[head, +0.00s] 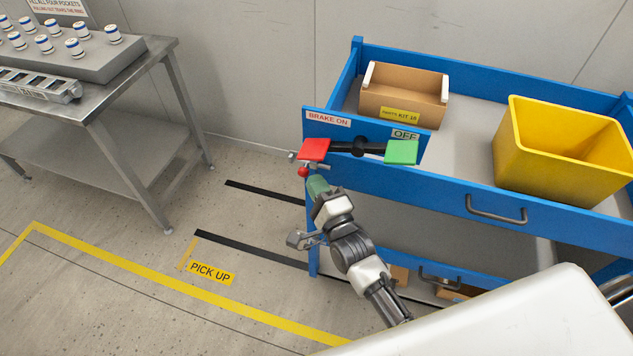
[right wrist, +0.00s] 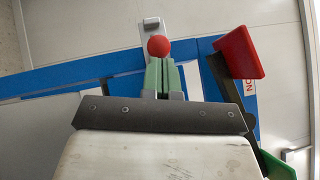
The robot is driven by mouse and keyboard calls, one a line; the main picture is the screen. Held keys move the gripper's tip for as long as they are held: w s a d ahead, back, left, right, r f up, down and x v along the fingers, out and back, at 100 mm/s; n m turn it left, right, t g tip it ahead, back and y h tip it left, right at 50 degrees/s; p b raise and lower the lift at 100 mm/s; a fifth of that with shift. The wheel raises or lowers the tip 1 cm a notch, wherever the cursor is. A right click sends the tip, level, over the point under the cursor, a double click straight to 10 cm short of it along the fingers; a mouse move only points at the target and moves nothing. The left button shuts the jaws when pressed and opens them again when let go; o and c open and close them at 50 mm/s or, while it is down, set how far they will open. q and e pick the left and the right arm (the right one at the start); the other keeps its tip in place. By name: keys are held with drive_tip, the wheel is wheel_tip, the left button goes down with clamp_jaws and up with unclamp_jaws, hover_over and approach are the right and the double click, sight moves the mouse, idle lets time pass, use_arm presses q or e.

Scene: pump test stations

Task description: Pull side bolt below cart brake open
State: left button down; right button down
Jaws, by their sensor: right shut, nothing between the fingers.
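The side bolt is a small grey metal fitting (head: 314,162) with a red ball knob (head: 303,172), at the left end of the blue cart (head: 460,172), below the cart brake. The brake is a black bar (head: 352,148) with a red pedal (head: 314,149) under "BRAKE ON" and a green pedal (head: 401,152) under "OFF". My right gripper (head: 317,184) is shut and empty, its green fingers close beside the knob. In the right wrist view the knob (right wrist: 159,46) appears just beyond the fingertips (right wrist: 163,66); I cannot tell whether they touch. My left gripper is not in view.
The cart carries a cardboard box (head: 403,93) and a yellow bin (head: 510,150); a handle (head: 496,212) sticks out from its front. A steel table (head: 100,105) stands at the left. The floor between, with a "PICK UP" mark (head: 211,272), is clear.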

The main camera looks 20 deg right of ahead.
use_arm(q)
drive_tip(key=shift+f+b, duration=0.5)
drive_tip(key=shift+b, duration=0.05)
use_arm(e)
drive_tip(key=a, duration=0.1)
drive_tip(key=w+a, duration=0.2)
drive_tip(key=shift+w+a, duration=0.25)
drive_tip(key=shift+a, duration=0.15)
